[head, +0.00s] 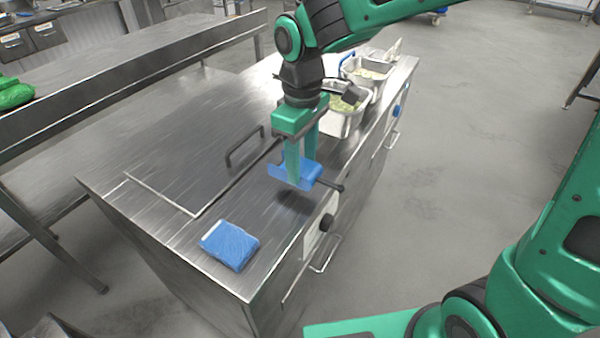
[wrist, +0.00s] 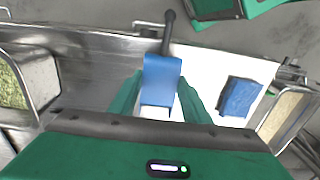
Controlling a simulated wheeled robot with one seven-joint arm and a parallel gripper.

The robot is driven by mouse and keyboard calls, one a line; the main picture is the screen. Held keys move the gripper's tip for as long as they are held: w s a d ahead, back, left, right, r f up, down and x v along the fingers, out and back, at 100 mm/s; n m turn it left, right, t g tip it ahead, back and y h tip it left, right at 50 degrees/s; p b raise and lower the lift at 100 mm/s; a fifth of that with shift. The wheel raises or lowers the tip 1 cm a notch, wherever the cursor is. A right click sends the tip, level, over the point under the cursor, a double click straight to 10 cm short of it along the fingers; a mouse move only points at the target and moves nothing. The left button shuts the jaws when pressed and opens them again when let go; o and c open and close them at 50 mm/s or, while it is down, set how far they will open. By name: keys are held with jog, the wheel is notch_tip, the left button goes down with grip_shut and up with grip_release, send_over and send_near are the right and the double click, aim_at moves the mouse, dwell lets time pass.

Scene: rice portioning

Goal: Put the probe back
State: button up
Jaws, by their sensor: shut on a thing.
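The probe, a blue body (head: 306,170) with a black rod ending in a dark tip, is held between the fingers of my gripper (head: 300,180). It hangs above the steel counter near its front edge, with a dark shadow below it. In the wrist view the blue part (wrist: 161,80) sits between my green fingers (wrist: 160,100), and its black rod points away toward the counter edge. A blue pack (head: 229,246) lies on the counter's near corner, apart from my gripper. I cannot tell which thing is the probe's holder.
Steel pans (head: 343,119) with food stand on the counter behind my gripper. A counter handle (head: 244,146) rises left of it. Black and blue knobs (head: 326,223) and rails line the front face. A steel table (head: 120,72) stands at left. The counter between handle and pack is clear.

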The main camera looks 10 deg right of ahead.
aim_at(302, 174)
jog(key=shift+w+d+f, duration=0.1)
jog(key=shift+w+f, duration=0.3)
jog(key=shift+f, duration=1.85)
jog(key=o, duration=1)
jog(key=shift+o, duration=0.2)
notch_tip(302, 174, up, 12)
jog(key=shift+r, duration=0.1)
